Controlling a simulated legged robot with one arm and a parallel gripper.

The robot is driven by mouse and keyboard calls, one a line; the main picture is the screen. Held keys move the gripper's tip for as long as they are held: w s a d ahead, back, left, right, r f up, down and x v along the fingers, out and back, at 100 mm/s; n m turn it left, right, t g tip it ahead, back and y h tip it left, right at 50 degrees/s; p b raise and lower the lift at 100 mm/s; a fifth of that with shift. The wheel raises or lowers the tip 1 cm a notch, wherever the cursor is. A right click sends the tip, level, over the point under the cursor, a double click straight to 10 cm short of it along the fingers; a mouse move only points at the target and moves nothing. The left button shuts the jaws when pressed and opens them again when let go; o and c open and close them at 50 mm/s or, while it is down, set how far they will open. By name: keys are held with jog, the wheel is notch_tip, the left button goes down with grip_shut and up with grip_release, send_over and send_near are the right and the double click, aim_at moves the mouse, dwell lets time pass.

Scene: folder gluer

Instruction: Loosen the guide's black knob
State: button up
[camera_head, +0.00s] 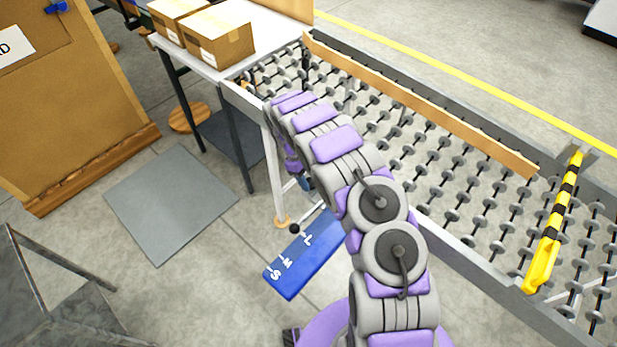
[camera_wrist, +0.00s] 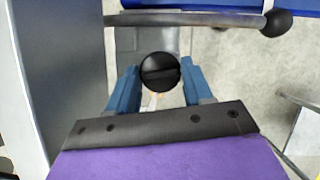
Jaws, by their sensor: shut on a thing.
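A round black knob (camera_wrist: 160,71) with a raised bar across its face is in the middle of the wrist view. My gripper (camera_wrist: 161,76) has one blue finger on each side of it and is shut on it. The bar on the knob lies nearly level in the picture. In the head view my arm reaches down at the conveyor's near left side, and my gripper (camera_head: 304,183) shows only in part. The knob is hidden there behind my arm. The wooden guide rail (camera_head: 420,103) runs along the roller conveyor.
A grey lever with a black ball end (camera_wrist: 277,22) crosses just beyond the knob. A blue panel marked S, M, L (camera_head: 300,262) lies below my arm. The roller conveyor (camera_head: 455,205) carries a yellow-black bar (camera_head: 553,225). Cardboard boxes (camera_head: 218,37) stand on a table at the back.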

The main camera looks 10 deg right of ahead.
jog(key=n+p, duration=0.2)
jog(key=p, duration=0.1)
jog(key=shift+s+r+n+t+h, duration=0.2)
jog(key=shift+n+t+h, duration=0.1)
jog(key=shift+t, duration=0.1)
jog(key=n+t+p, duration=0.1)
jog(key=n+p, duration=0.1)
jog(key=n+t+p, duration=0.1)
jog(key=n+p, duration=0.1)
jog(key=n, duration=0.1)
jog(key=shift+a+h+p, duration=0.1)
jog(key=shift+h+p, duration=0.2)
jog(key=shift+p, duration=0.1)
jog(key=n+t+p, duration=0.1)
jog(key=n, duration=0.1)
jog(key=n+p, duration=0.1)
jog(key=n, duration=0.1)
jog(key=shift+s+f+n+t, duration=0.1)
jog(key=shift+s+n+t, duration=0.05)
jog(key=shift+n+t, duration=0.25)
jog(key=shift+n+t+p, duration=0.4)
jog(key=shift+n+t, duration=0.1)
jog(key=shift+n, duration=0.8)
jog(key=shift+y, duration=0.4)
jog(key=o, duration=1)
jog(key=shift+f, duration=0.1)
